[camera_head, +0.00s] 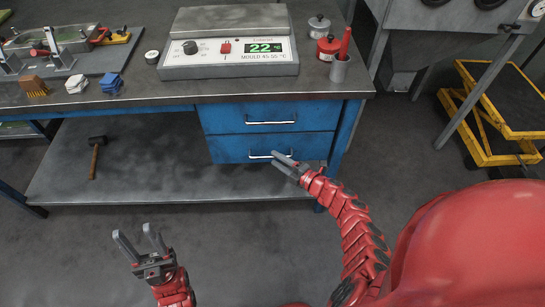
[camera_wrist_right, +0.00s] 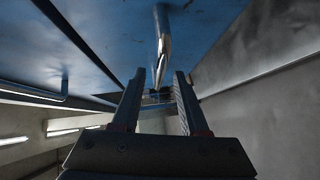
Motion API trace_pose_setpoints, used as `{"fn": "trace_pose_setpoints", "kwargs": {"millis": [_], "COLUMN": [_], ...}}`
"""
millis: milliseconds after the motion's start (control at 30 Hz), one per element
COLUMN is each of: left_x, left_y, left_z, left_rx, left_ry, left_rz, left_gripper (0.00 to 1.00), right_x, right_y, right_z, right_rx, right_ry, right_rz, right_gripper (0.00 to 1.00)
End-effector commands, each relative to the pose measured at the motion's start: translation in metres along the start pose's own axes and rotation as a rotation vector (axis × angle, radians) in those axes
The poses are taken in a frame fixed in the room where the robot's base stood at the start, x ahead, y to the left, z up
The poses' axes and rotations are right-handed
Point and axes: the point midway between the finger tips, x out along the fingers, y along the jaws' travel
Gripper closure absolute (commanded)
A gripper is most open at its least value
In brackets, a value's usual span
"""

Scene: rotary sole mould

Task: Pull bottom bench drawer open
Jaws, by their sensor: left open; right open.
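The blue bottom bench drawer (camera_head: 230,149) is under the bench's worktop, below the blue top drawer (camera_head: 226,122). The bottom drawer's front looks roughly flush with the top one. My right gripper (camera_head: 283,156) is at the right part of the bottom drawer's metal handle (camera_head: 257,157). In the right wrist view the open jaws (camera_wrist_right: 158,82) point at a blue front, and a metal handle bar (camera_wrist_right: 162,38) lies ahead, in line with the gap. I cannot tell whether they touch. My left gripper (camera_head: 134,236) is open and empty over the floor at the lower left.
A lower shelf (camera_head: 150,165) runs under the bench and holds a hammer (camera_head: 96,152). The worktop (camera_head: 145,95) carries a mould heater (camera_head: 228,58), pots and blocks. A yellow cart (camera_head: 480,125) stands at right. The floor before the drawers is partly taken by my right arm.

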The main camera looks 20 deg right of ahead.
Motion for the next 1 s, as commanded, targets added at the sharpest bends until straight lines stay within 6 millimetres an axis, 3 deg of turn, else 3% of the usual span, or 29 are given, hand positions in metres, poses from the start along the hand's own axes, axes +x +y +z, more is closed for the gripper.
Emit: {"fn": "trace_pose_setpoints", "kwargs": {"millis": [200,633,867,1000], "left_x": [-0.005,-0.005,-0.005,-0.005], "left_y": [0.000,0.000,0.000,0.000], "left_z": [0.001,0.001,0.001,0.001], "left_rx": [0.000,0.000,0.000,0.000], "left_ry": [0.000,0.000,0.000,0.000], "left_rz": [0.000,0.000,0.000,0.000], "left_gripper": [0.50,0.50,0.50,0.50], "right_x": [0.022,0.028,0.028,0.028], "right_y": [0.000,0.000,0.000,0.000], "right_z": [0.001,0.000,0.000,0.000], "right_rx": [0.000,0.001,0.001,0.001], "right_ry": [0.000,0.000,0.000,0.000], "right_rz": [0.002,0.000,0.000,0.000], "right_gripper": [0.56,0.56,0.98,1.00]}}
